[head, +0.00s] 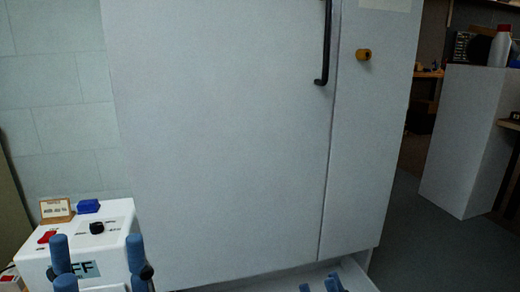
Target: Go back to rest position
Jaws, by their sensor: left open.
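My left gripper (98,250) is at the lower left, with blue fingertips spread apart. It is open in front of a white control box (118,222), and I see nothing held between its fingers. My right gripper (325,285) shows only as a few blue tips at the bottom edge, in front of a white tray-like or drawer-like surface (352,272). The rest of it is cut off by the frame, so its opening and any contact cannot be told.
A tall white cabinet (220,130) with a black handle (325,45) and an orange knob (363,54) fills the middle. The control box carries a black knob (97,227), a blue block (87,206) and a small wooden-framed card (56,210). Grey floor (405,235) is clear at right, before a white pedestal (465,140).

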